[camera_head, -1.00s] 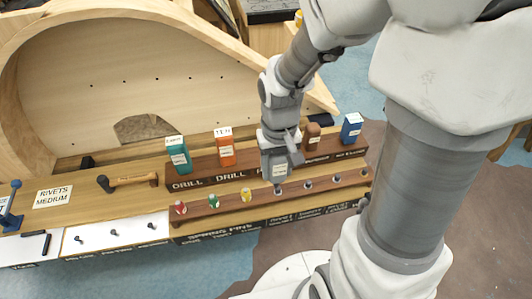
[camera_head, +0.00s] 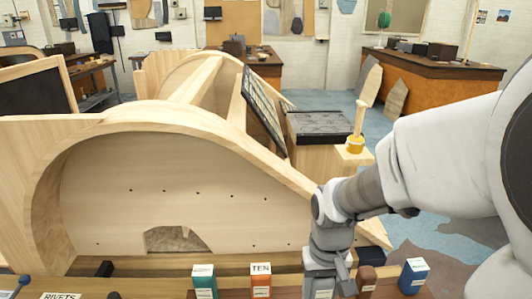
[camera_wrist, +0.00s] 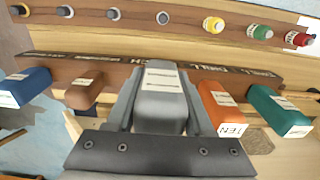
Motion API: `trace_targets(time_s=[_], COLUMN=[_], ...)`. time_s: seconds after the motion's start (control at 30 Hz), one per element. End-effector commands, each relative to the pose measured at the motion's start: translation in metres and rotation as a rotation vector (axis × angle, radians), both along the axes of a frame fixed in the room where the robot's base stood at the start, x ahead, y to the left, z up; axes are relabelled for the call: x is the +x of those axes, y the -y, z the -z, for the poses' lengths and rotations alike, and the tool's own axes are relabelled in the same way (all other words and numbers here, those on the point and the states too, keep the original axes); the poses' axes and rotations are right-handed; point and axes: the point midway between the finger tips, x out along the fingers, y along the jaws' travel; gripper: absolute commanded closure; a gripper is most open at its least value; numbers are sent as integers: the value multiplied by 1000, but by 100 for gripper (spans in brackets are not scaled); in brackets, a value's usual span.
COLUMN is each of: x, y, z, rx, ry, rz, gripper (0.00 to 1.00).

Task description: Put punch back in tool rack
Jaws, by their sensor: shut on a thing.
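The punch is a grey block (camera_wrist: 160,88) with a white label, between my gripper's two fingers. My gripper (camera_wrist: 162,108) is shut on it in the wrist view. The dark brown tool rack (camera_wrist: 100,60) has lettering along its edge. The punch is in line with the rack's row, between a brown block (camera_wrist: 85,90) and an orange block (camera_wrist: 221,105). I cannot tell whether it is fully seated. In the head view my gripper (camera_head: 328,285) is at the bottom edge, between the orange block (camera_head: 262,280) and the brown block (camera_head: 367,279).
Blue (camera_wrist: 25,87) and teal (camera_wrist: 280,108) blocks stand at the row's ends. A front strip (camera_wrist: 185,22) holds yellow, green, red and several grey small pieces. A large curved wooden frame (camera_head: 150,180) stands behind the rack. A yellow-based post (camera_head: 357,135) stands beyond.

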Motion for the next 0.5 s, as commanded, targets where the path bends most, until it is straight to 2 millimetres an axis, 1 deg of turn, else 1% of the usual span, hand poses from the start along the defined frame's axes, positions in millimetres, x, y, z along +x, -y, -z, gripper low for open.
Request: trace_targets(time_s=[0.03,0.3,0.4,0.5], x=[10,55,64,68], y=[1,9,10,11], z=[8,35,39,42], rx=[1,1,1,0], ry=[-2,0,1,2], rz=[1,0,1,1], gripper=[100,100,100,100])
